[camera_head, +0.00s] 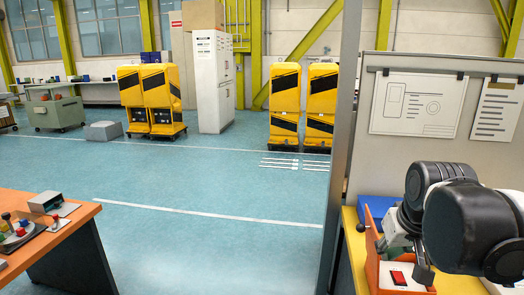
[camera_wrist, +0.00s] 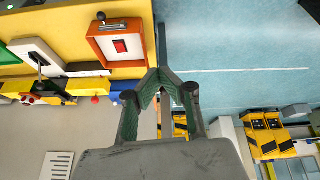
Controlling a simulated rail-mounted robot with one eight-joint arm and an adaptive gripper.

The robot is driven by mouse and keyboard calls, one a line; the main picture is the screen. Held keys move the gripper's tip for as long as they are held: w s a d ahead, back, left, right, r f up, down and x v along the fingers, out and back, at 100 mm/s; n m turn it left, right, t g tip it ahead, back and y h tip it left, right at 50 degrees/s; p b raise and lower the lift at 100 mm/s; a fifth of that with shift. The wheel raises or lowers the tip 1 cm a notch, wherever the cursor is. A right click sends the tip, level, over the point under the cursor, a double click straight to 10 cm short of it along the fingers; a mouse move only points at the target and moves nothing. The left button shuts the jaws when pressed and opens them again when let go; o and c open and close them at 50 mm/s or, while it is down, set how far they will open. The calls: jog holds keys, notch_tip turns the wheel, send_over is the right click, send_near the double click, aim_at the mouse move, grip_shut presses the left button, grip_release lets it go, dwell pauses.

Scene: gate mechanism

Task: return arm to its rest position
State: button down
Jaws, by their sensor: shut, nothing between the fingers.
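My gripper (camera_wrist: 160,74) is shut and empty in the wrist view, with its two dark green fingers meeting at the tips. In the head view my black arm fills the right edge, over the yellow table (camera_head: 349,262), and mostly hides the gripper. An orange box with a red switch (camera_head: 399,278) is partly behind and below the arm. The orange box also shows in the wrist view (camera_wrist: 100,41), up and left of the fingertips. The fingers look apart from it, though the distance is hard to judge.
A grey post (camera_head: 342,130) and a panel with posted sheets (camera_head: 418,104) stand by the yellow table. A blue box (camera_head: 376,207) sits on the table's back. An orange-topped table (camera_head: 75,222) is at left. The blue floor (camera_head: 220,180) between is open.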

jog(key=s+a+f+t, duration=0.2)
jog(key=s+a+f, duration=0.1)
jog(key=s+a, duration=0.4)
jog(key=shift+s+f+n+y, duration=0.2)
jog(key=shift+s+n+y, duration=0.15)
jog(key=shift+s, duration=1.25)
